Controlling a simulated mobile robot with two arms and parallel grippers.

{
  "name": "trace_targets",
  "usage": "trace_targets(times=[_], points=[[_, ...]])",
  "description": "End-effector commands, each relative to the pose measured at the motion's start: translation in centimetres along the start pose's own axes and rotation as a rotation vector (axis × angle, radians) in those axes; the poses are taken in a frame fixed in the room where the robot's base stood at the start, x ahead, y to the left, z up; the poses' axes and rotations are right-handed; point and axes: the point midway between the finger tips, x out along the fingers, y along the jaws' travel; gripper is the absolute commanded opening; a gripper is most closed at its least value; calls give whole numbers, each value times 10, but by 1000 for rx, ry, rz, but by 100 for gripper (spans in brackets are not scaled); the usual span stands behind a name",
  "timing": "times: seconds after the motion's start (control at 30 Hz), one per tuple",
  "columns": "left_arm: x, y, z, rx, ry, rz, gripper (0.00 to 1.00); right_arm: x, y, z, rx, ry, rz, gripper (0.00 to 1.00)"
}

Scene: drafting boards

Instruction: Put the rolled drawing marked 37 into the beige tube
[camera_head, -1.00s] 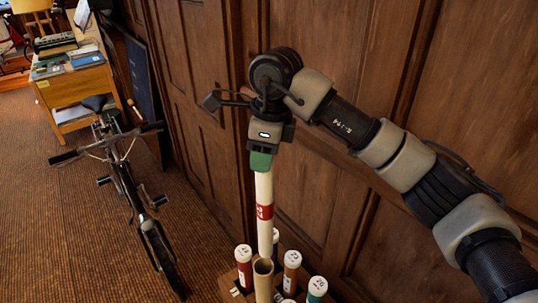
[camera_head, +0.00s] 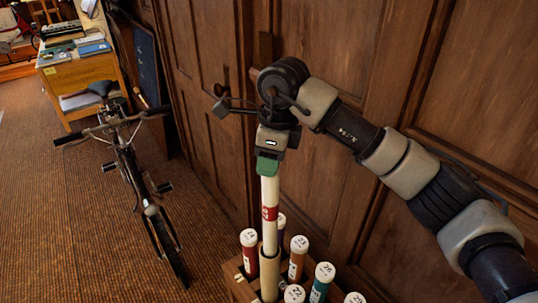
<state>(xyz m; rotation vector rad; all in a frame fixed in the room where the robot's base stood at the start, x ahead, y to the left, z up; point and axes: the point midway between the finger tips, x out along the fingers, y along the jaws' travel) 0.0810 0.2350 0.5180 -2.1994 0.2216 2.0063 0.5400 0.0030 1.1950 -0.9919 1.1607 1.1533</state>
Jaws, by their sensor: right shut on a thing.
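My right gripper (camera_head: 267,169) is shut on the top of a long white rolled drawing (camera_head: 270,236) with a red band. The roll hangs nearly upright. The digits on its band are too small to read surely. The beige tube (camera_head: 269,280) stands open-topped directly below, in a wooden rack. The roll's lower end meets the tube's mouth and seems to be just inside it; the exact depth is hidden. My left gripper is not in view.
Several white-capped tubes crowd around the beige one: a red one (camera_head: 249,258), an orange one (camera_head: 297,263) and a teal one (camera_head: 320,287) among them. The wooden rack (camera_head: 238,284) stands near a panelled wall (camera_head: 330,160). A bicycle (camera_head: 135,180) leans at left.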

Motion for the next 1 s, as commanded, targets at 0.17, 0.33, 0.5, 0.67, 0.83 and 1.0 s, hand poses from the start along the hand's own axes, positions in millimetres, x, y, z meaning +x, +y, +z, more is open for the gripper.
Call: trace_targets(times=[0.17, 0.33, 0.5, 0.67, 0.83, 1.0], points=[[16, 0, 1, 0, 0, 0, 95, 18, 0, -3, 0, 0, 0, 3], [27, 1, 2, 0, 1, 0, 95, 31, 0, -5, 0, 0, -1, 3], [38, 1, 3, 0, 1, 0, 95, 45, 0, -7, 0, 0, -1, 3], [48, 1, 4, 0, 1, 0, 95, 57, 0, -9, 0, 1, -1, 3], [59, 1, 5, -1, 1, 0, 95, 70, 0, -11, 0, 0, -1, 3], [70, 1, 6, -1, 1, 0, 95, 84, 0, -13, 0, 0, -1, 3]])
